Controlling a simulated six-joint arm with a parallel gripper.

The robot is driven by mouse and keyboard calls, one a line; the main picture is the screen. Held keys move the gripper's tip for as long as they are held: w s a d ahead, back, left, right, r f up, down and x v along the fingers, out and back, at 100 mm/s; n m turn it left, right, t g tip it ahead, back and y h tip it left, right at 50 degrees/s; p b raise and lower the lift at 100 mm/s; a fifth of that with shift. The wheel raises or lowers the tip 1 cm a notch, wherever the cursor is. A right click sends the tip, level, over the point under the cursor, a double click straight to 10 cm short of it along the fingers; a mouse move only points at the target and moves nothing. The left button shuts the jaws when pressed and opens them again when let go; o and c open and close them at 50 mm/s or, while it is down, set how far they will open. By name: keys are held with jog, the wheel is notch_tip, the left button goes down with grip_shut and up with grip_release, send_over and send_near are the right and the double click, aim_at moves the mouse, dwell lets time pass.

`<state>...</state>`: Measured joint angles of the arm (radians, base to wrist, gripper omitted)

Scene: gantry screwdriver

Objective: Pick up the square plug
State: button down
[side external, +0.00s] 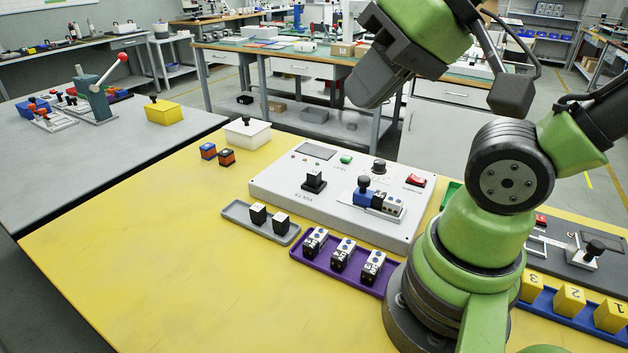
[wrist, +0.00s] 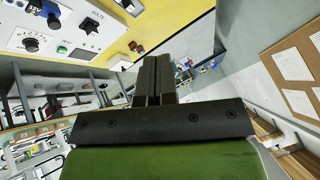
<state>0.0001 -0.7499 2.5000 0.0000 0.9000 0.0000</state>
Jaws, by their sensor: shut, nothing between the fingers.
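I cannot tell for certain which is the square plug. My gripper (side external: 358,97) is raised well above and behind the control panel, to the right of the grey tray and far from the plugs. In the wrist view its dark fingers (wrist: 155,60) are together with nothing between them. The grey tray and the plugs do not clearly show in the wrist view.
The white control panel (side external: 275,186) with knobs and switches stands behind the grey tray. A purple tray (side external: 299,257) with several modules lies beside it. Two small blocks (side external: 217,154) and a white box (side external: 247,137) sit farther back. The yellow table's left front (side external: 150,270) is clear.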

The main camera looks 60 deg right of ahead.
dwell(0.4)
jog(key=c, duration=0.8)
grip_release()
jog(key=n+g+h, duration=0.2)
jog(key=n+g, duration=0.2)
jog(key=g, duration=0.3)
send_over(317, 173)
notch_tip(317, 173, down, 20)
jog(key=shift+f, duration=3.1)
